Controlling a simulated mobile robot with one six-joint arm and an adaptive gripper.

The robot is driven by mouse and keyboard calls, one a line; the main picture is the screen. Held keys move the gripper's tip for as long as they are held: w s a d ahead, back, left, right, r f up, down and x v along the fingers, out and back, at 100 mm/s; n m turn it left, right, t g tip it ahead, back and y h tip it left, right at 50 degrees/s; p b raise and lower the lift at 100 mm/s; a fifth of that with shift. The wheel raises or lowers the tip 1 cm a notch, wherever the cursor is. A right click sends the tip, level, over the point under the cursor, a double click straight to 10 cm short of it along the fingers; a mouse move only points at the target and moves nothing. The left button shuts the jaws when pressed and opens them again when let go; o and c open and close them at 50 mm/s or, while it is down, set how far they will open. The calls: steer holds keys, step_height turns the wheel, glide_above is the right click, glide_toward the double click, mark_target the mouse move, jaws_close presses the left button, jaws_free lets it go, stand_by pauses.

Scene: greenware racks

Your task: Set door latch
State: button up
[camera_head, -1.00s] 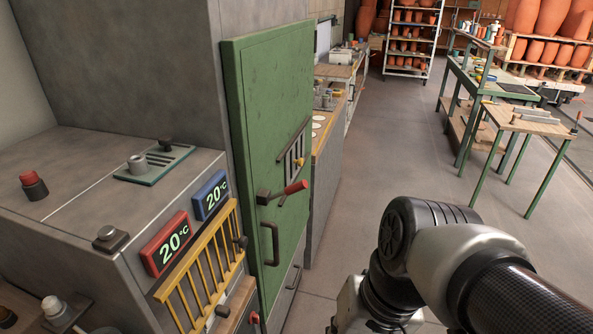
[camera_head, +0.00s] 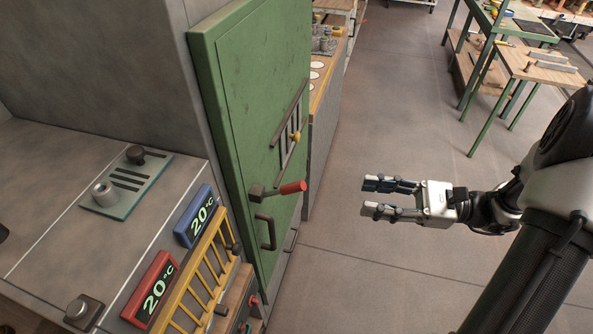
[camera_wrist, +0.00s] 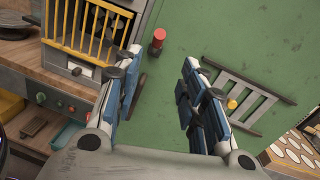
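The green door (camera_head: 235,110) stands at the left in the head view. Its latch lever (camera_head: 282,190) has a red grip and a dark block at its pivot. A dark pull handle (camera_head: 266,232) sits below it. My gripper (camera_head: 375,198) is open and empty, pointing left toward the door, to the right of the red grip and apart from it. In the wrist view the green door (camera_wrist: 205,25) fills the upper right. The red grip (camera_wrist: 158,38) shows end-on beyond and above the gap between my open fingers (camera_wrist: 155,85).
A slatted vent with a yellow knob (camera_head: 296,137) is on the door above the lever. Left are a yellow guard rail (camera_head: 205,270), red display (camera_head: 152,290) and blue display (camera_head: 196,216) reading 20°C. A bench (camera_head: 325,95) stands behind the door.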

mark_target(292, 188)
steer(key=b+x, duration=0.1)
steer(key=x, duration=0.7)
steer(key=b+x, duration=0.2)
steer(key=x, duration=0.7)
steer(key=shift+s+a, duration=0.2)
steer(key=shift+c, duration=0.2)
jaws_close()
